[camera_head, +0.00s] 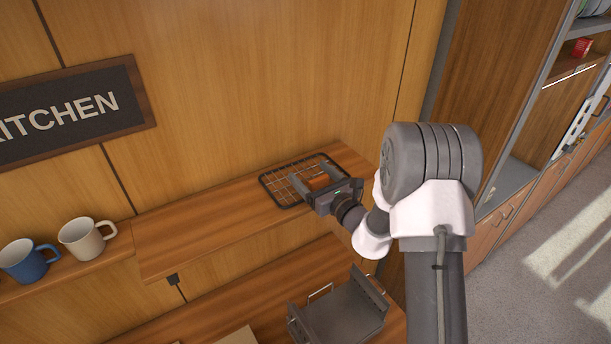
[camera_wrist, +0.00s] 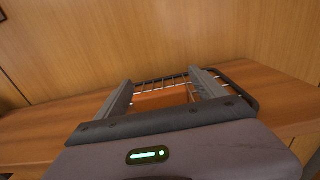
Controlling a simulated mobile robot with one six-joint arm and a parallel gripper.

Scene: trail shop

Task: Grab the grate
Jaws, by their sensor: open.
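The grate (camera_head: 277,187) is a black rectangular frame with thin wire bars, lying flat on the wooden wall shelf near its right end. It also shows in the wrist view (camera_wrist: 248,99), partly hidden behind my gripper. My gripper (camera_head: 309,177) is open, with its two fingers over the grate. In the wrist view my gripper (camera_wrist: 160,88) has its fingers spread apart, with wire bars and orange-brown wood visible between them. I cannot tell whether the fingers touch the grate.
The wooden shelf (camera_head: 190,229) is bare left of the grate. A cream mug (camera_head: 82,240) and a blue mug (camera_head: 24,262) stand on a shelf further left. A dark grey rack (camera_head: 340,315) sits on the lower surface. The wood-panelled wall is close behind the grate.

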